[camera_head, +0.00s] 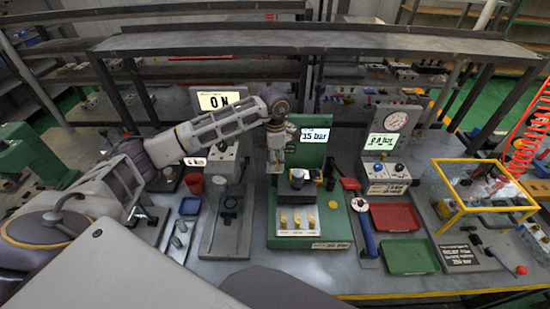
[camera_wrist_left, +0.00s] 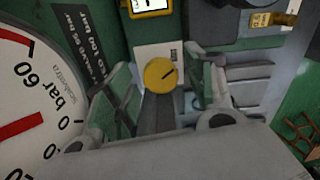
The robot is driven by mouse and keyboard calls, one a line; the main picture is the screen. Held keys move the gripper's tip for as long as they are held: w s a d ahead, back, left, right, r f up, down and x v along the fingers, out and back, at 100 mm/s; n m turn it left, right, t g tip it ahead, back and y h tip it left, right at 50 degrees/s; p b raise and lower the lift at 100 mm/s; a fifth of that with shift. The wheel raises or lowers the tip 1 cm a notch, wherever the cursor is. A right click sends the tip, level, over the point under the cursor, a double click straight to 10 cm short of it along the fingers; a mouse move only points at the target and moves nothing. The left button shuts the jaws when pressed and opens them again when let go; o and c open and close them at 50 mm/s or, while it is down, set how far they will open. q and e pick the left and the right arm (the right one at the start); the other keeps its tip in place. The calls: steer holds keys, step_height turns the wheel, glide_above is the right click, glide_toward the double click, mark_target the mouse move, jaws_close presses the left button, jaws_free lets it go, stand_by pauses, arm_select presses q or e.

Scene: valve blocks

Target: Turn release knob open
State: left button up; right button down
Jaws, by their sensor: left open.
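A round yellow knob (camera_wrist_left: 160,75) with a dark pointer line sits on a light plate in the left wrist view. Its line points to the upper right. My left gripper (camera_wrist_left: 168,95) is open, with one finger to each side of the knob; I cannot tell whether either finger touches it. In the head view my left gripper (camera_head: 276,160) hangs in front of the green valve stand (camera_head: 310,155), and the knob is hidden there. The stand's display (camera_head: 315,135) reads about 35 bar. My right gripper is not in view.
A large pressure gauge (camera_wrist_left: 25,105) fills the left of the wrist view. In the head view, a tray of yellow pieces (camera_head: 297,221) is at the stand's front. A grey fixture (camera_head: 226,215) stands left, red (camera_head: 395,217) and green (camera_head: 408,257) trays right, and a yellow-framed box (camera_head: 440,215) far right.

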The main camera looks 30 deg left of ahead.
arm_select(q)
steer(key=c, duration=1)
